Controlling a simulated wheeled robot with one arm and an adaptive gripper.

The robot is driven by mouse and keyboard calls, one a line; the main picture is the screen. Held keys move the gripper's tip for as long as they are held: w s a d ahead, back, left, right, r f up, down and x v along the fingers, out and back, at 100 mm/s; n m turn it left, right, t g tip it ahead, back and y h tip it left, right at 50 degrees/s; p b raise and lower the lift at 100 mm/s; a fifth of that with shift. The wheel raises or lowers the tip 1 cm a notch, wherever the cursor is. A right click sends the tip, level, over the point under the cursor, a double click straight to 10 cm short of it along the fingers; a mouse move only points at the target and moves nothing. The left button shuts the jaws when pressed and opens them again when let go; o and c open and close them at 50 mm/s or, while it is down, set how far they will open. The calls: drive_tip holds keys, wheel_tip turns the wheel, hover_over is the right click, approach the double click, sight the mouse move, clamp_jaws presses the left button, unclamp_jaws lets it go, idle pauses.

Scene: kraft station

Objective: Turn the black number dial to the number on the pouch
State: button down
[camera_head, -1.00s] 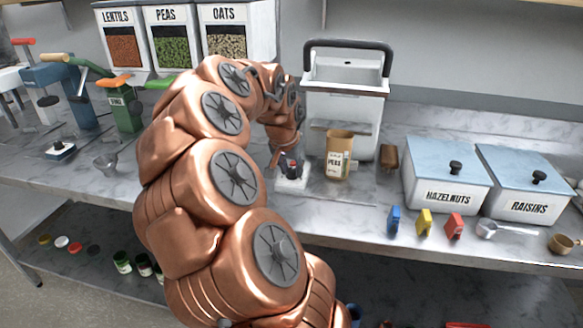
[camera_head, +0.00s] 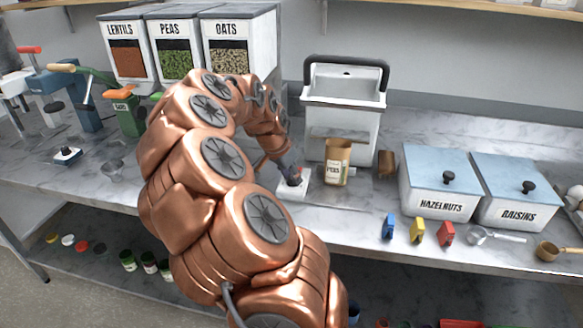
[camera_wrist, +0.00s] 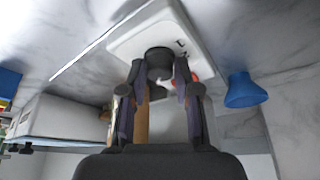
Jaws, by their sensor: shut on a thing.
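The black number dial (camera_wrist: 159,62) sits on a small white unit (camera_wrist: 125,45) in the wrist view. My gripper (camera_wrist: 160,75) has a fingertip on either side of the dial and is shut on it. In the head view my gripper (camera_head: 293,177) reaches down at a tilt over the white unit (camera_head: 291,192), hiding the dial. The brown pouch (camera_head: 339,153) stands upright just right of it, with a pale label reading PEAS. Any number on the pouch is too small to read, and the dial's setting cannot be told.
A white machine with a black handle (camera_head: 343,120) stands behind the pouch. Bins labelled HAZELNUTS (camera_head: 438,182) and RAISINS (camera_head: 515,190) stand to the right. Blue (camera_head: 388,226), yellow (camera_head: 417,230) and red (camera_head: 446,233) clips stand near the front edge. A blue flared object (camera_wrist: 245,92) shows in the wrist view.

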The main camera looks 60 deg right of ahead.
drive_tip(key=shift+m+g+p, duration=0.4)
drive_tip(key=shift+m+p, duration=0.25)
drive_tip(key=shift+m, duration=0.55)
drive_tip(key=c, duration=0.8)
unclamp_jaws()
drive_tip(key=shift+c, duration=0.2)
drive_tip(key=shift+r, duration=0.1)
drive_tip(key=v, duration=1.1)
drive_tip(key=shift+w+r, duration=0.25)
drive_tip(key=shift+r, duration=0.15)
drive_tip(key=shift+a, duration=0.1)
